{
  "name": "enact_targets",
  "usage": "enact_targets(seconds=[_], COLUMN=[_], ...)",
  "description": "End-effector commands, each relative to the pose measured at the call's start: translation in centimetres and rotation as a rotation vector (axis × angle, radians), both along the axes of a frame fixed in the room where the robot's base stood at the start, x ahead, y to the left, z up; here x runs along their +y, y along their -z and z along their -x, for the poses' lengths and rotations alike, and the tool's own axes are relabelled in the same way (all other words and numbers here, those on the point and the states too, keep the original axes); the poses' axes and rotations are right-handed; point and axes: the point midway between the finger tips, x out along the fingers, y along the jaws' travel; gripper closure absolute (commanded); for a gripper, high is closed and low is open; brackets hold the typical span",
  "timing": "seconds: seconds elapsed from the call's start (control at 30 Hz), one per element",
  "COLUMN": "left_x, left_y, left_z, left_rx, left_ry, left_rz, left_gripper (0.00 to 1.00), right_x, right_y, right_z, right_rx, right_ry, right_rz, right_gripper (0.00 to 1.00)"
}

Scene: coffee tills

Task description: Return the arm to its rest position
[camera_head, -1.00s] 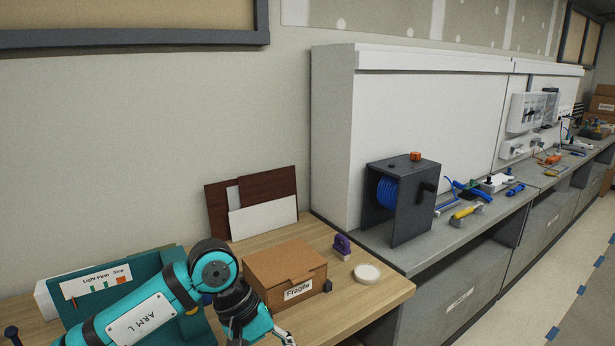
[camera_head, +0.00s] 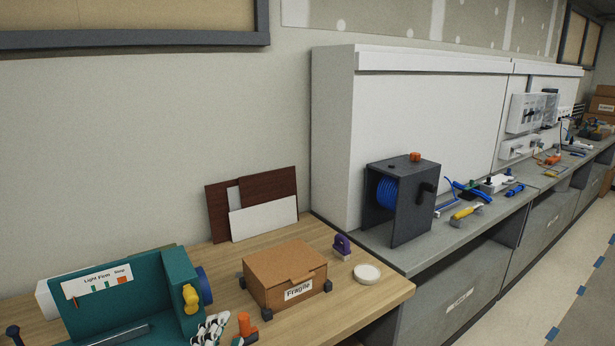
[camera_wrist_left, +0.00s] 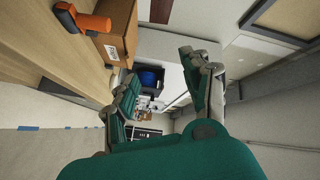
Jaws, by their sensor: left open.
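My left gripper (camera_wrist_left: 163,92) is in the left wrist view, its two green-and-grey fingers wide apart with nothing between them. My right gripper is not in view.
The wooden bench (camera_head: 345,303) carries a cardboard box (camera_head: 283,272), a teal machine (camera_head: 170,280), an orange-handled item (camera_head: 246,325), a white disc (camera_head: 367,274) and a purple object (camera_head: 342,244). A dark reel unit (camera_head: 410,200) stands on the grey counter at right.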

Motion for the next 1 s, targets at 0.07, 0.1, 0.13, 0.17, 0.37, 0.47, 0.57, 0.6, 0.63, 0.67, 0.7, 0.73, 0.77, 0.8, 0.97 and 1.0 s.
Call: enact_targets(seconds=[0.07, 0.1, 0.13, 0.17, 0.37, 0.47, 0.57, 0.6, 0.63, 0.67, 0.7, 0.73, 0.77, 0.8, 0.97, 1.0], left_x=[2.4, 3.4, 3.9, 4.4, 5.9, 6.2, 6.3, 6.2, 6.2, 6.2, 6.2, 6.2, 6.1, 6.1, 5.9, 5.9], left_y=[5.4, 7.8, 9.5, 11.1, 17.6, 19.5, 20.8, 21.2, 21.5, 21.7, 22.0, 22.8, 23.7, 24.8, 29.3, 30.6], left_z=[2.5, 4.0, 5.2, 6.5, 14.2, 17.6, 20.9, 22.1, 23.1, 24.0, 25.3, 25.1, 24.7, 24.4, 23.6, 23.5], left_rx=[0.235, 0.342, 0.419, 0.491, 0.841, 0.969, 1.082, 1.124, 1.156, 1.185, 1.227, 1.234, 1.233, 1.236, 1.253, 1.258], left_ry=[-0.097, -0.147, -0.184, -0.219, -0.409, -0.488, -0.559, -0.586, -0.608, -0.630, -0.657, -0.662, -0.661, -0.661, -0.667, -0.668], left_rz=[0.170, 0.248, 0.301, 0.350, 0.566, 0.636, 0.690, 0.709, 0.722, 0.736, 0.752, 0.753, 0.749, 0.746, 0.737, 0.734], left_gripper=[0.52, 0.52, 0.52, 0.52, 0.52, 0.52, 0.52, 0.52, 0.52, 0.52, 0.52, 0.52, 0.52, 0.52, 0.52, 0.52], right_x=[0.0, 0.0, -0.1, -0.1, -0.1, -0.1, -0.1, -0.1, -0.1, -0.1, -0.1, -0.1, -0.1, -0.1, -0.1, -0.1], right_y=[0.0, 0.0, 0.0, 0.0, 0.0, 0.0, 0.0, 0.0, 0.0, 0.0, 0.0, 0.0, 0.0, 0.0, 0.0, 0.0], right_z=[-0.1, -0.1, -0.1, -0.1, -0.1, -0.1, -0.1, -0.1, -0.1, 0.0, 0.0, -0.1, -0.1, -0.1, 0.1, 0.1], right_rx=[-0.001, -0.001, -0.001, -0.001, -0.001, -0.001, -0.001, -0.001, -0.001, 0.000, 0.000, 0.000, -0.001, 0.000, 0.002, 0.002], right_ry=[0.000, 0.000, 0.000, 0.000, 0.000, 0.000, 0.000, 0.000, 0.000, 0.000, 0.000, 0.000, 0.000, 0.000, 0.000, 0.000], right_rz=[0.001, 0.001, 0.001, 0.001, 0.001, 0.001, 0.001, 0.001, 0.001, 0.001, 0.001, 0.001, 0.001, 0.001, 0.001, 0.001], right_gripper=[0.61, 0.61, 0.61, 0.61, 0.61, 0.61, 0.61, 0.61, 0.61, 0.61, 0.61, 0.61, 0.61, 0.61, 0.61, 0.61])
